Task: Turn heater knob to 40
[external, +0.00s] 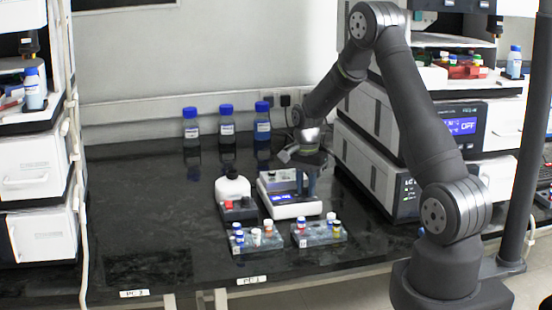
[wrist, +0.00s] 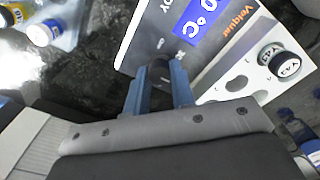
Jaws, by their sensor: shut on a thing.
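The white heater (external: 300,211) stands on the dark bench, its face also filling the upper part of the wrist view (wrist: 148,42). Its blue display (wrist: 199,27) shows a "0 °C" ending, with the rest cut off by the frame. My gripper (external: 304,192) points down over the front of the heater. In the wrist view its two blue fingers (wrist: 160,83) are closed around the dark knob (wrist: 159,67), one on each side. The fingers hide much of the knob, and I cannot read its angle.
Vial racks (external: 258,243) (external: 320,238) stand in front. Blue-capped bottles (external: 226,125) stand behind. The left bench is clear.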

